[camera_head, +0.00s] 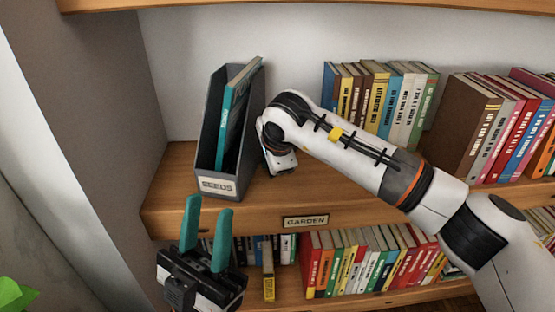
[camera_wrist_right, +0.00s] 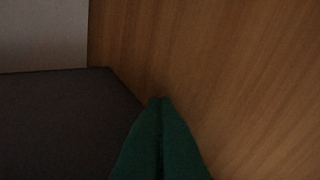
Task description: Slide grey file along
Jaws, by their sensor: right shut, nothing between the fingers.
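The grey file (camera_head: 207,150) stands upright on the wooden shelf, with a "SEEDS" label on its front and a teal book (camera_head: 234,115) leaning inside. My right arm reaches in from the right, its wrist close beside the file's right side; its fingers are hidden in the head view. In the right wrist view, my right gripper (camera_wrist_right: 160,101) is shut and empty, beside a dark surface (camera_wrist_right: 60,125) that looks like the file's side. I cannot tell whether they touch. My left gripper (camera_head: 209,207) is open and empty, in front of the shelf's edge below the file.
A "GARDEN" label (camera_head: 305,221) sits on the shelf's front edge (camera_head: 365,213). Rows of books (camera_head: 380,95) stand behind and right of my right arm. A grey side wall (camera_head: 95,110) bounds the shelf at left, with some bare board between it and the file. More books (camera_head: 370,262) fill the shelf below.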

